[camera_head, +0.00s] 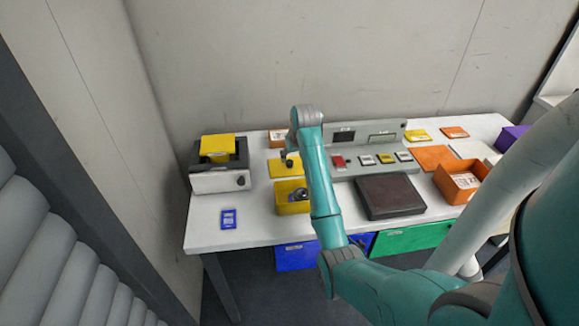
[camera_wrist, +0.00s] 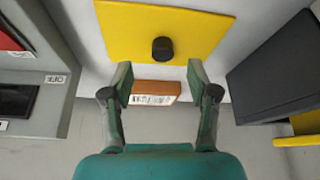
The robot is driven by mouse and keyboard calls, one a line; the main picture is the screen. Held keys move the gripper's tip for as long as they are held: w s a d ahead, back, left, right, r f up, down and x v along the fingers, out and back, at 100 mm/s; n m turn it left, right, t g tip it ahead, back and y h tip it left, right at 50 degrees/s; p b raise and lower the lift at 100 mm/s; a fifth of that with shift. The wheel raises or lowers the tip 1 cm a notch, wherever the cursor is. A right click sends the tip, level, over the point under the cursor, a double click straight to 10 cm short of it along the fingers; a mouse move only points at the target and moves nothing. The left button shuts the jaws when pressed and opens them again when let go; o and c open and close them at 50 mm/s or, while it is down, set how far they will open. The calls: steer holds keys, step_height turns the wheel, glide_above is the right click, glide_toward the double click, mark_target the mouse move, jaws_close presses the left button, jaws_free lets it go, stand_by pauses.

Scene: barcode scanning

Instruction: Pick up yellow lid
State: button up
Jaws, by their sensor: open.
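The yellow lid (camera_wrist: 200,25) is a flat square plate with a round black knob (camera_wrist: 162,49) near its edge in the wrist view. In the head view the lid (camera_head: 280,170) lies on the white table behind an open yellow box (camera_head: 293,208). My gripper (camera_wrist: 160,76) is open and empty. Its two fingertips are on either side just below the knob in the wrist view, apart from it. In the head view my gripper (camera_head: 290,156) hangs over the lid and partly hides it. The height gap cannot be told.
An orange box with a label (camera_wrist: 155,87) shows between my fingers. A dark box device (camera_head: 240,158) stands left, holding a yellow item (camera_head: 216,146). A grey console (camera_head: 345,160) stands right. The yellow box holds something. A blue card (camera_head: 228,218) lies front left, with bare table around it.

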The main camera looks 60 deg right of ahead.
mark_target(290, 161)
steer(key=x, duration=0.5)
steer(key=shift+w+r, duration=0.15)
steer(key=shift+w, duration=0.1)
steer(key=shift+a, duration=0.1)
jaws_close()
